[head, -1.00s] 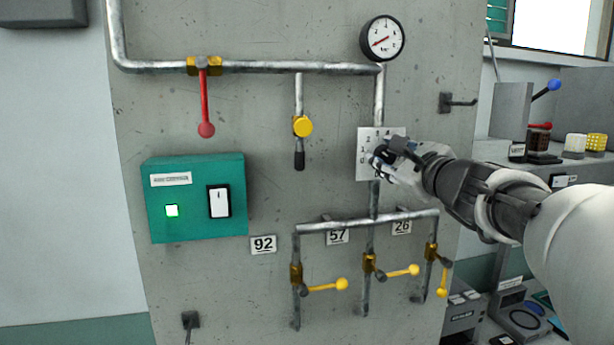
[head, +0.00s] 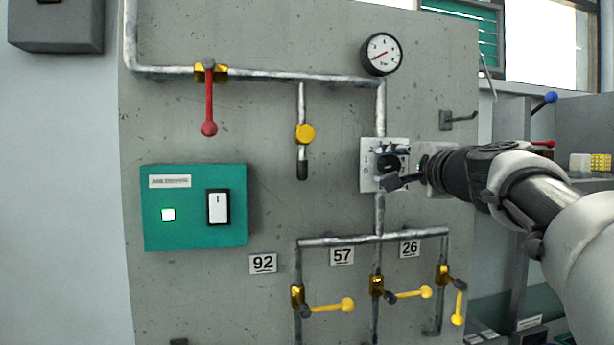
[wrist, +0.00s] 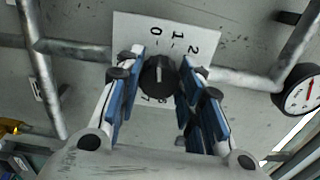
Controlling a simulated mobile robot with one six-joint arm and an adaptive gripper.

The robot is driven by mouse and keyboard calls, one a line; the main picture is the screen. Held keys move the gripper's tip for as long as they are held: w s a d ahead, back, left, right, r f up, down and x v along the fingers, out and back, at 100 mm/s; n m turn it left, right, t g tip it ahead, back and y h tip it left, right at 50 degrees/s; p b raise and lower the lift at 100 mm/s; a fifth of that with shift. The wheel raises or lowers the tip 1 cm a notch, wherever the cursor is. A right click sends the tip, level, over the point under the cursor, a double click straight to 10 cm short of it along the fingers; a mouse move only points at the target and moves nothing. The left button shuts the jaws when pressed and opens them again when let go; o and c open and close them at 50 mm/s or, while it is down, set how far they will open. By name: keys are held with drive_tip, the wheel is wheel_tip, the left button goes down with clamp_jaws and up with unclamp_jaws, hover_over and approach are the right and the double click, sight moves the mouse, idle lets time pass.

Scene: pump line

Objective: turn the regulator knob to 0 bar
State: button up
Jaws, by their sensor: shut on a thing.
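The black regulator knob (head: 391,164) sits on a white scale plate (head: 368,180) on the grey panel. My gripper (head: 393,166) reaches it from the right and is shut on it, one finger above and one below. In the wrist view the knob (wrist: 158,80) is between the blue finger pads. Its pale mark points up in that picture, roughly toward the 0 on the plate (wrist: 132,28); the exact setting is hard to tell. The 1 and 2 lie to the right of the 0. The pressure gauge (head: 381,54) has its red needle pointing lower left.
Pipes frame the knob above and below. A red lever (head: 209,105), a yellow-hubbed valve (head: 304,134) and a green switch box (head: 195,235) are to the left. Yellow-handled valves (head: 377,287) hang below.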

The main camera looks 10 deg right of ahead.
drive_tip(key=shift+n, duration=0.4)
drive_tip(key=o, duration=1.1)
drive_tip(key=shift+c, duration=0.2)
